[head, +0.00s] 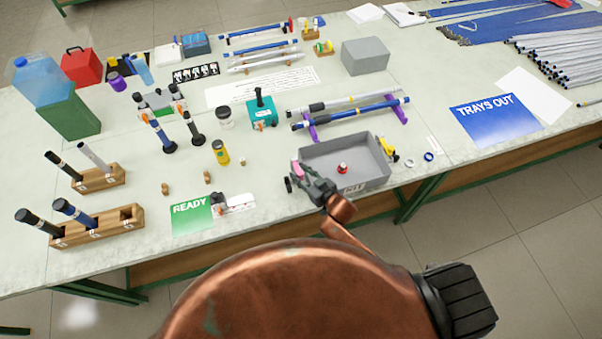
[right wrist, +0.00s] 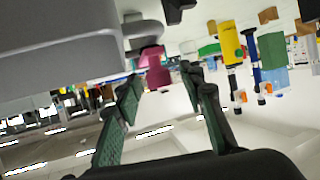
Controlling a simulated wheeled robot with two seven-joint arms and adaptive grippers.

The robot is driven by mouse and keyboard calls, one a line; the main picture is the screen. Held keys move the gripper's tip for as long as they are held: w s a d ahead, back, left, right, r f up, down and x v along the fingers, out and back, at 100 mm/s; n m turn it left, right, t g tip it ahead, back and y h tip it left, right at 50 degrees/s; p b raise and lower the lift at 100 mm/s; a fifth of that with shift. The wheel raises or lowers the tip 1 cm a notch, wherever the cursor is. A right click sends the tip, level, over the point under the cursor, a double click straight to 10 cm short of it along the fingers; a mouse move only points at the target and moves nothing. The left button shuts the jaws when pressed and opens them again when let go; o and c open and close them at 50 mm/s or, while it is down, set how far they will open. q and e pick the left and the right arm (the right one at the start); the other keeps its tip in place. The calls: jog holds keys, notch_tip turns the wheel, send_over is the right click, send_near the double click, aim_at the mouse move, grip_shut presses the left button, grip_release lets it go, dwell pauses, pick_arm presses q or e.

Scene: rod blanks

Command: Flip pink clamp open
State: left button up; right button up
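The pink clamp (head: 298,170) is at the left wall of the grey tray (head: 374,160). In the right wrist view the pink clamp (right wrist: 153,68) shows beside the tray (right wrist: 60,50), close beyond my fingertips. My right gripper (head: 315,186) is at the tray's front left corner, just right of and nearer than the clamp. I cannot tell whether a fingertip touches the clamp. The gripper partly covers the clamp's surroundings in the head view. My left gripper is out of view.
A small red-topped part (head: 342,168) lies in the tray. A yellow clamp (head: 388,150) is at its right side. A green READY card (head: 192,215) and a small white-and-black device (head: 234,202) lie left. Rods on purple stands (head: 350,110) lie behind the tray.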

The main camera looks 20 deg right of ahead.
jog(key=shift+w, duration=0.1)
jog(key=shift+c, duration=0.4)
jog(key=shift+f, duration=0.1)
grip_shut()
